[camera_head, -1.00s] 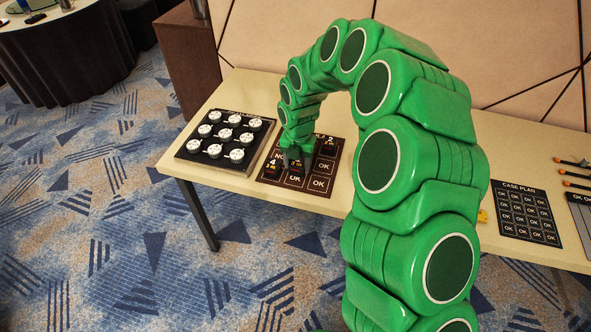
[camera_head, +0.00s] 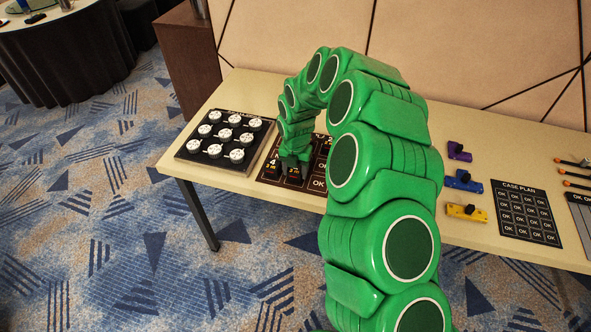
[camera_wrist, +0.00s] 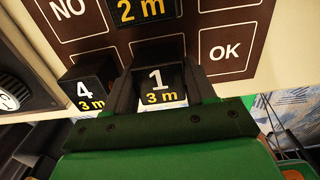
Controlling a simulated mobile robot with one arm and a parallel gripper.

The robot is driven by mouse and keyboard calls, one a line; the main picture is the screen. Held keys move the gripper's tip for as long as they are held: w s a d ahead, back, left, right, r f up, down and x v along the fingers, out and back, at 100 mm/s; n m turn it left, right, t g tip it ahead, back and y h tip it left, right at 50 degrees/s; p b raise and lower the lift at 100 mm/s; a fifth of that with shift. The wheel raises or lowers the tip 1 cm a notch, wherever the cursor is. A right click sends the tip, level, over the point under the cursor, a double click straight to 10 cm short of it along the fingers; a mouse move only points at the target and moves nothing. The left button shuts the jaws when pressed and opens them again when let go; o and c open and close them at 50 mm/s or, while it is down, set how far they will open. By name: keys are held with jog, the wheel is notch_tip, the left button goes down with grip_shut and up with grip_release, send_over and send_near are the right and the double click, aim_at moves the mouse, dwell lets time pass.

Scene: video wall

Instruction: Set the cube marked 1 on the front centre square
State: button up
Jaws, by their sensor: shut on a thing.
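The cube marked 1 (camera_wrist: 160,82), black with "3 m" in yellow, is between the fingers of my gripper (camera_wrist: 165,92) in the wrist view. My gripper (camera_head: 291,164) is shut on it. In the head view the cube (camera_head: 294,172) is over the front centre square of the dark brown board (camera_head: 318,184). Whether its underside touches the board I cannot tell. The cube marked 4 (camera_wrist: 88,88) is close at its left, on the front left square. A cube reading "2 m" (camera_wrist: 146,12) is behind it. The front right OK square (camera_wrist: 224,52) is bare.
A tray of white round pieces (camera_head: 225,137) lies left of the board. Purple (camera_head: 459,151), blue (camera_head: 463,181) and yellow (camera_head: 466,212) blocks lie at the right, beside the case plan board (camera_head: 526,212). The table's front edge is just before the brown board.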

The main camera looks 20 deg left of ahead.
jog(key=shift+f, duration=0.1)
jog(key=o, duration=1.1)
jog(key=shift+c, duration=0.2)
notch_tip(320, 180, up, 12)
